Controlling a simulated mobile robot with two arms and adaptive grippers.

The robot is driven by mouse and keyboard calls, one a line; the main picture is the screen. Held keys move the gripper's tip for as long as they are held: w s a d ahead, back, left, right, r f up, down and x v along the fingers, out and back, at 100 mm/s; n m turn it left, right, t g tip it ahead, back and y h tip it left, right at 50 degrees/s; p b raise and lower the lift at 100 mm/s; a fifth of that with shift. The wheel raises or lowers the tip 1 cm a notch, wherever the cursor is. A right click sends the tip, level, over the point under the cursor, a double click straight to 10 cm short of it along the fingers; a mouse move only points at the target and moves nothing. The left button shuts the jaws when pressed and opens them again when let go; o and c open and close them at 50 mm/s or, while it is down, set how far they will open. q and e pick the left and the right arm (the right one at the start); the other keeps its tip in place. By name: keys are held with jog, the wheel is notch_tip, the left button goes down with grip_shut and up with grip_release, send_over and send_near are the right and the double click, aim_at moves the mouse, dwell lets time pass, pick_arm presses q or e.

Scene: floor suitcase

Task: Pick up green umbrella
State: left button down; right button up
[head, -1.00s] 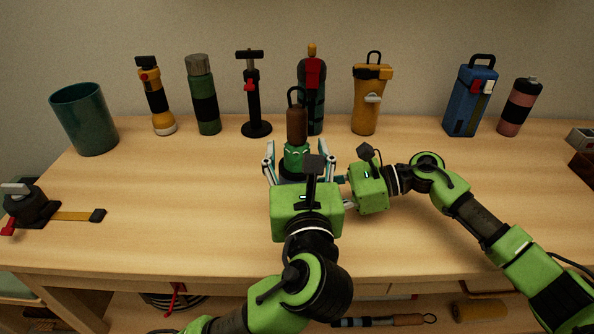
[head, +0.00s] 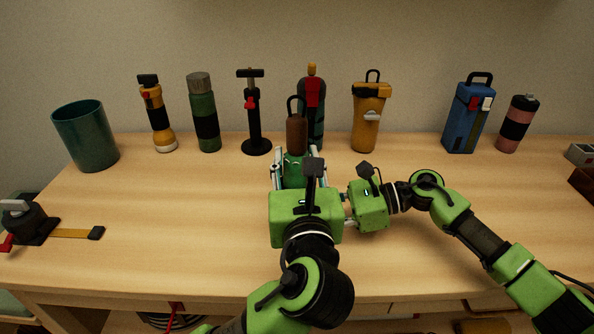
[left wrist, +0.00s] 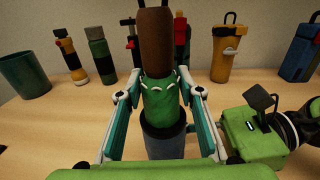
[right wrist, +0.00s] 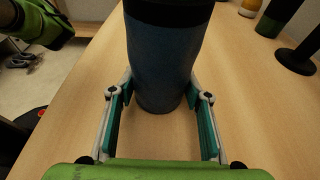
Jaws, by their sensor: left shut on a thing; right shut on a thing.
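The green umbrella (head: 297,138) stands upright near the middle of the table, with a brown looped handle, a green middle and a dark blue-grey lower part. In the left wrist view its green middle (left wrist: 163,105) is between the fingers of my left gripper (left wrist: 160,80), which is shut on it. In the right wrist view its blue-grey lower part (right wrist: 165,55) is between the fingers of my right gripper (right wrist: 160,85), shut on it low down, close to the tabletop. In the head view the right fingers are hidden behind my left gripper (head: 294,158).
Behind the umbrella stand a red-and-dark bottle (head: 312,100), a black pump-like tool (head: 254,115) and a yellow bottle (head: 367,125). A teal cup (head: 88,138) is at left, a blue box-shaped bottle (head: 467,125) at right. The table front is mostly clear.

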pick_arm(q)
notch_tip(320, 180, up, 16)
jog(key=shift+r, duration=0.2)
pick_arm(e)
jog(key=o, duration=0.9)
jog(key=shift+d, duration=0.1)
